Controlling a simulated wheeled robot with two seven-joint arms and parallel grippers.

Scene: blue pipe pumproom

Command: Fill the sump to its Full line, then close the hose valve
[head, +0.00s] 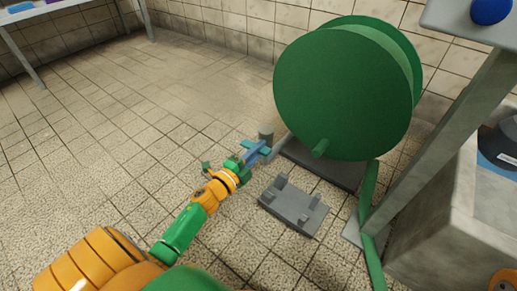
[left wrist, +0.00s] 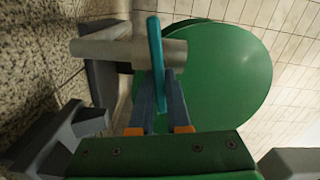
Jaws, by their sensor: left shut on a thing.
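The hose valve has a teal lever (head: 249,146) on a grey pipe stub (head: 266,137) beside the big green hose reel. My left gripper (head: 256,152) is shut on the lever. In the left wrist view the lever (left wrist: 155,50) stands upright between the two blue fingers (left wrist: 160,100), across the grey pipe (left wrist: 105,48). The green hose (head: 368,200) hangs down to the right of the reel. I cannot make out the sump's water or a Full line. My right gripper is not in view.
The green reel (head: 335,95) stands on a dark base close to the lever. A grey bracketed plate (head: 293,205) lies on the floor. A grey post (head: 435,140) and concrete block (head: 440,215) stand at right. The tiled floor at left is clear, with a table (head: 50,12) behind.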

